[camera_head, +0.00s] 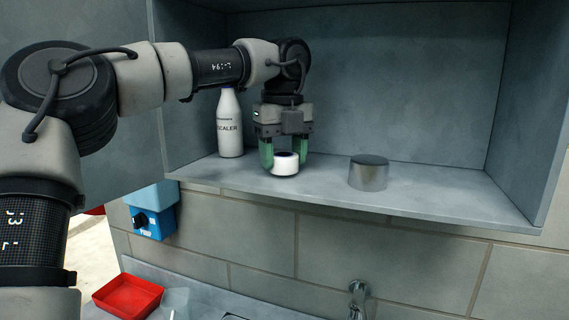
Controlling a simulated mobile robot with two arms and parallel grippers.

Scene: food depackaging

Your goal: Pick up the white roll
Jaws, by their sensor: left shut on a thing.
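The white roll (285,168) is a small white ring with a dark centre in the lower middle of the shelf compartment. My left gripper (285,160) reaches down over it from above, with a green fingertip on each side. It is shut on the roll. The roll is at or just above the shelf surface; I cannot tell whether it touches. My right gripper does not show.
A white bottle (229,125) stands on the shelf (325,187), close left of my gripper. A metal cylinder (369,173) stands to the right. Below are a blue switch box (153,221), a red tray (128,297) and a tap (358,290).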

